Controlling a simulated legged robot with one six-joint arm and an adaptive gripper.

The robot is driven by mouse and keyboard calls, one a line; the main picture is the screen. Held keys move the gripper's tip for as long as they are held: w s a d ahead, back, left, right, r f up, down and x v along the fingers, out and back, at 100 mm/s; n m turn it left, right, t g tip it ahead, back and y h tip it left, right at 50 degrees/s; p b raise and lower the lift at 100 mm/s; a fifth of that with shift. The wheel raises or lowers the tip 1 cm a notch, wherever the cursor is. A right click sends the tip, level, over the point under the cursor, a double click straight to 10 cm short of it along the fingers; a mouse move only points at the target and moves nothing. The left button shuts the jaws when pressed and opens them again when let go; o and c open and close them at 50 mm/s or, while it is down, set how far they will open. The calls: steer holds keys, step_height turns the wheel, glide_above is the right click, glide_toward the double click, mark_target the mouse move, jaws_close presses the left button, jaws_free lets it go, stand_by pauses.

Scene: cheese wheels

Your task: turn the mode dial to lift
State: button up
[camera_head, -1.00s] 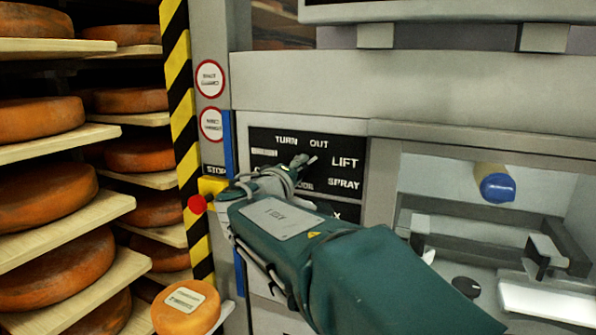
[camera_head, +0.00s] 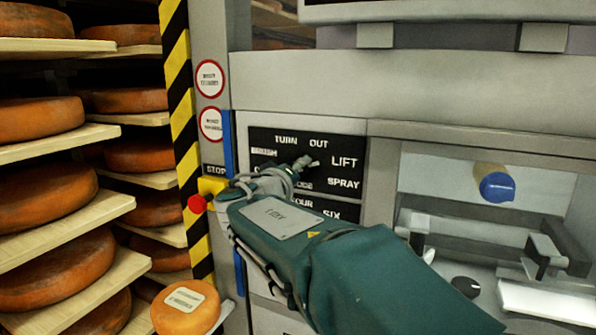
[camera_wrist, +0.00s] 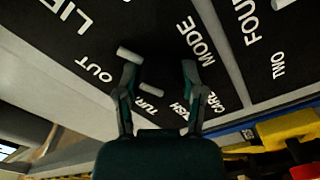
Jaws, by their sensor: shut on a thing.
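The mode dial (camera_wrist: 160,72) is dark against the black panel (camera_wrist: 120,25), between my two fingers in the wrist view; its outline is hard to make out. My gripper (camera_wrist: 158,78) is shut on it, one finger on each side. A short pale bar lies between the fingers near the TURN label, but I cannot tell whether it is the dial's pointer. In the head view my gripper (camera_head: 292,172) covers the dial on the label panel (camera_head: 325,146). The LIFT label (camera_head: 344,161) is to the right of the fingers, above SPRAY; TURN and OUT are above.
A red button (camera_head: 197,204) on a yellow box is left of my gripper. A second black label panel (camera_head: 328,208) lies below. An open bay with a blue-ended cylinder (camera_head: 496,186) is at right. Shelves of cheese wheels (camera_head: 45,192) fill the left.

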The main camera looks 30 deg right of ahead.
steer(key=o, duration=1.1)
steer(key=shift+f, duration=0.3)
steer(key=shift+o, duration=0.2)
steer(key=shift+r, duration=0.1)
steer(key=shift+s+a+r, duration=0.1)
steer(key=shift+s+a, duration=0.15)
steer(key=shift+a, duration=0.2)
steer(key=v, duration=1.1)
